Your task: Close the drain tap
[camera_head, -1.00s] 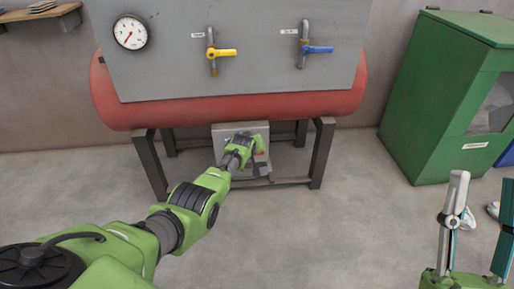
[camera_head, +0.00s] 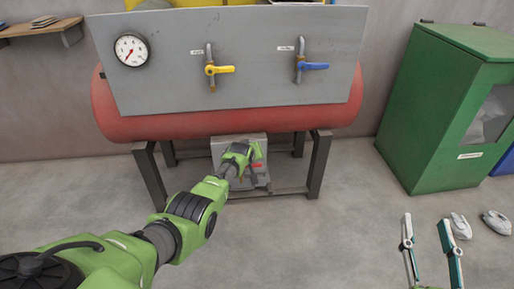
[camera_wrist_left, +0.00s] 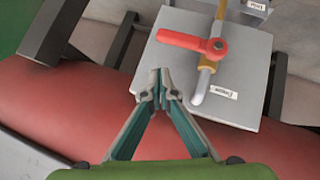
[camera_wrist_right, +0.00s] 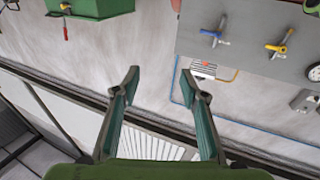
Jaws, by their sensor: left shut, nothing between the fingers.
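The drain tap (camera_wrist_left: 195,43) has a red lever on a brass and pale pipe, in front of a grey plate. In the left wrist view the lever lies roughly crosswise to the pipe, its free end pointing left. In the head view only a bit of its red (camera_head: 257,165) shows, beside my left gripper under the red tank. My left gripper (camera_wrist_left: 161,80) is shut and empty. Its tips are close to the lever's free end in the picture; I cannot tell if they touch. My right gripper (camera_head: 426,219) is open and empty, also in the right wrist view (camera_wrist_right: 158,72).
The red tank (camera_head: 230,124) stands on dark legs (camera_head: 318,165) on both sides of my left arm. Above are a yellow-handled valve (camera_head: 220,70), a blue-handled valve (camera_head: 312,66) and a gauge (camera_head: 131,49). A green cabinet (camera_head: 425,120) stands right. The floor between is clear.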

